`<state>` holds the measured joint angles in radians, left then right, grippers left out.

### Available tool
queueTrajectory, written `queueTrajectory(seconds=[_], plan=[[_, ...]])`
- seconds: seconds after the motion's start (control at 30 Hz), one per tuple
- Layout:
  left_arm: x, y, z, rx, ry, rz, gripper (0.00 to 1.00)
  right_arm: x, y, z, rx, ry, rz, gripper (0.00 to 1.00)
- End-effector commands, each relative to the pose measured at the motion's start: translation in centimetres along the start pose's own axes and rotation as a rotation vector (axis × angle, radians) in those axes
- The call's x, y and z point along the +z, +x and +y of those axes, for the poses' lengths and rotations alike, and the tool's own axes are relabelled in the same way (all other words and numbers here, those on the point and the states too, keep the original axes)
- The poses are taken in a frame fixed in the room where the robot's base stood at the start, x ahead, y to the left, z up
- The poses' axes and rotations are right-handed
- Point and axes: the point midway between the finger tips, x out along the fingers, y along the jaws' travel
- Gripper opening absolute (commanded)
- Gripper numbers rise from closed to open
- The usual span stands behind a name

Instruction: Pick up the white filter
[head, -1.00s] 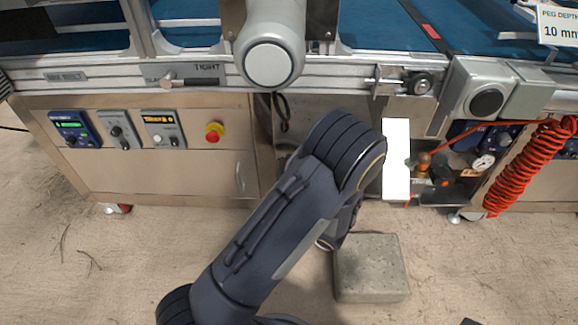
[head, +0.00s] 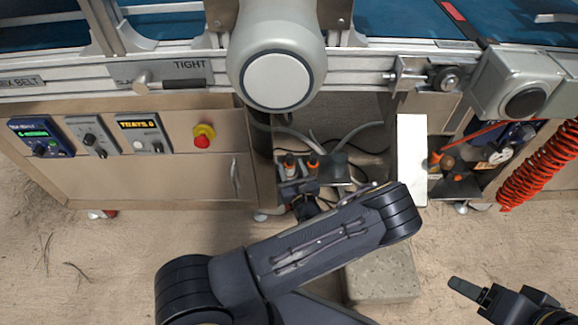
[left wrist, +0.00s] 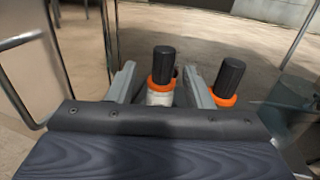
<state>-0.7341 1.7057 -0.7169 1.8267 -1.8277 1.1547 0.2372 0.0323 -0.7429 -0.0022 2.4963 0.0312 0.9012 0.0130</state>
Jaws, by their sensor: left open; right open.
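Two small filter-like units with black tops and orange collars stand side by side in the open bay under the machine. The one with a white body, the white filter (head: 290,166), is on the left; it also shows in the left wrist view (left wrist: 160,97). The other, an orange-collared unit (left wrist: 228,82), is to its right. My left gripper (left wrist: 160,80) is open, with the white filter showing between its fingers; contact cannot be told. In the head view my left gripper (head: 298,187) is small and dark, just below the units. My right gripper (head: 474,292) is open and empty at lower right.
A white upright panel (head: 411,160) bounds the bay on the right. A control cabinet (head: 190,170) with a red button stands left. Hoses hang behind the units. A concrete block (head: 380,285) lies on the floor. A coiled red hose (head: 540,165) hangs far right.

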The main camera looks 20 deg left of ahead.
Motion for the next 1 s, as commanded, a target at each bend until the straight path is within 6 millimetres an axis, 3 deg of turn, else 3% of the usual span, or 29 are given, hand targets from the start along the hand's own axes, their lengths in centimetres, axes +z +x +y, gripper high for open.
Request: queueTrajectory(seconds=[0.1, 0.23, 0.53, 0.87, 1.0], plan=[[-0.1, 1.9, -0.4, 0.003, -0.003, -0.002, 0.46, 0.7, 1.3, 0.6, 0.0, 0.0, 0.0, 0.7], [0.1, 3.4, -0.4, 0.003, -0.001, 0.0, 0.46, 0.8, 1.6, 0.7, 0.0, 0.0, 0.0, 0.7], [0.3, 3.9, -0.3, 0.002, 0.0, 0.0, 0.45, 0.8, 1.5, 0.7, 0.0, 0.0, 0.0, 0.7], [0.3, 3.9, -0.3, 0.003, 0.0, 0.0, 0.02, 0.8, 1.5, 0.7, 0.0, 0.0, 0.0, 0.7], [0.3, 3.8, -0.3, 0.002, 0.0, 0.0, 0.0, 0.8, 1.5, 0.7, 0.0, 0.0, 0.0, 0.7]])
